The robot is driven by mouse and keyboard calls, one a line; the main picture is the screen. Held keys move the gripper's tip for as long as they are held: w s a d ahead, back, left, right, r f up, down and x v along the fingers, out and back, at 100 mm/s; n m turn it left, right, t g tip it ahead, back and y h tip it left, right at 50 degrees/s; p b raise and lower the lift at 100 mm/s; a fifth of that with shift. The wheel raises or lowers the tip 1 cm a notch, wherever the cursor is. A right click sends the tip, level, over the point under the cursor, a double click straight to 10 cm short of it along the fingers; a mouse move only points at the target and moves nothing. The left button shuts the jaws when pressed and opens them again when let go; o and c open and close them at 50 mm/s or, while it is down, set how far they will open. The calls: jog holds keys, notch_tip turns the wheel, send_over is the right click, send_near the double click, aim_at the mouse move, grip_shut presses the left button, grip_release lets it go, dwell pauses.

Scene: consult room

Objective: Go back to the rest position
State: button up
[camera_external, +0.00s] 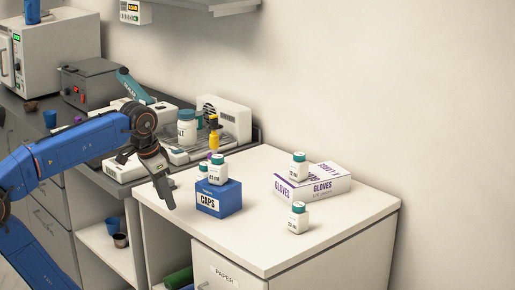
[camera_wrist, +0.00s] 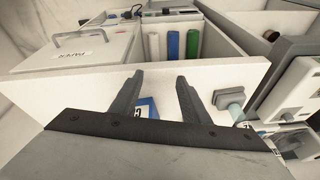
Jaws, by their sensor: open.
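My blue arm reaches in from the left in the external view. My gripper (camera_external: 163,187) points down at the left edge of the white table (camera_external: 270,240), left of the blue CAPS box (camera_external: 219,199). In the wrist view my gripper (camera_wrist: 160,85) shows two dark fingers spread apart with nothing held between them. A small part of the blue box (camera_wrist: 147,108) shows between the fingers; the rest is hidden by the gripper body.
Small white bottles with green caps (camera_external: 217,170) stand on and behind the CAPS box. Another bottle (camera_external: 299,167) is on the GLOVES box (camera_external: 313,184), and one (camera_external: 298,217) stands in front of it. A grey counter with devices lies behind. The table's front is clear.

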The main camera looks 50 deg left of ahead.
jog(key=s+f+n, duration=0.1)
jog(key=s+f, duration=0.2)
jog(key=f, duration=0.7)
jog(key=s+f+n+t, duration=0.1)
jog(key=s+f, duration=0.2)
jog(key=f, duration=0.7)
jog(key=shift+s+a+f, duration=0.15)
jog(key=shift+a+f, duration=0.1)
jog(key=shift+f, duration=0.05)
